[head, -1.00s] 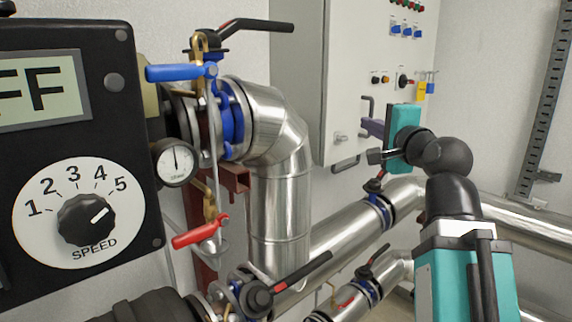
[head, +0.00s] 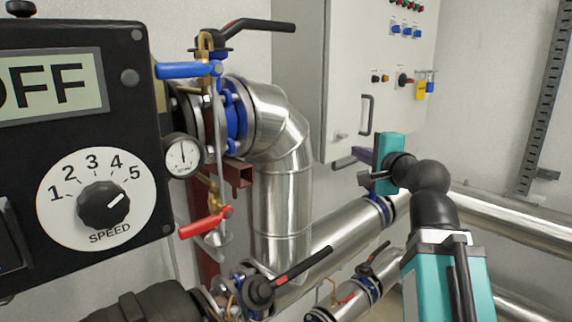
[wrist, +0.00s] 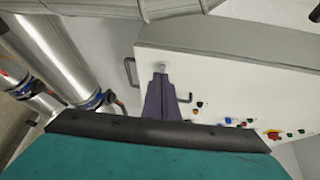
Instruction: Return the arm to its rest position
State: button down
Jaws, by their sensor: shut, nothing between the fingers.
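My gripper (head: 359,154) is at the right in the head view, at the end of my teal and black arm. Its purple fingers are shut with nothing between them. They point left, in front of the lower part of the grey cabinet. In the wrist view the shut fingers (wrist: 161,80) stand out beyond the dark edge of the teal housing, with the cabinet front behind them. I cannot tell how far the fingertips are from the cabinet. In the head view the arm is bent, and its lower part leaves the picture at the bottom right.
The cabinet (head: 345,75) has handles, lamps and switches. Steel pipes (head: 285,200) with a red-handled valve (head: 207,223) and a pressure gauge (head: 183,156) fill the middle. A black panel (head: 150,110) reading OFF, with a speed dial (head: 103,206), stands at left. A slotted rail (head: 545,90) is at right.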

jog(key=w+a+f+g, duration=0.2)
jog(key=f+g, duration=0.2)
jog(key=f, duration=1.7)
jog(key=w+a+f+g, duration=0.1)
jog(key=a+f+g, duration=0.15)
jog(key=f, duration=1.85)
jog(key=s+f+n+g, duration=0.1)
jog(key=s+f+g, duration=0.15)
jog(key=f, duration=0.55)
jog(key=s+f+n+g, duration=0.1)
jog(key=s+f, duration=0.2)
jog(key=f, duration=0.4)
jog(key=s+a+f+n+g+h, duration=0.1)
jog(key=s+f+n+g, duration=0.15)
jog(key=s+f, duration=0.75)
jog(key=s+f+n+g, duration=0.1)
jog(key=s+f+g, duration=0.2)
jog(key=s+f, duration=0.7)
jog(key=s+d+f+n+g+h, duration=0.1)
jog(key=s+d+f+n+g, duration=0.1)
jog(key=s+f+n, duration=0.3)
jog(key=s+d+f+n+g+h, duration=0.1)
jog(key=s+f+n+g, duration=0.3)
jog(key=s, duration=1)
jog(key=shift+d+f+n+h+b, duration=0.35)
jog(key=shift+d+f+n+h, duration=0.1)
jog(key=shift+f+n, duration=0.25)
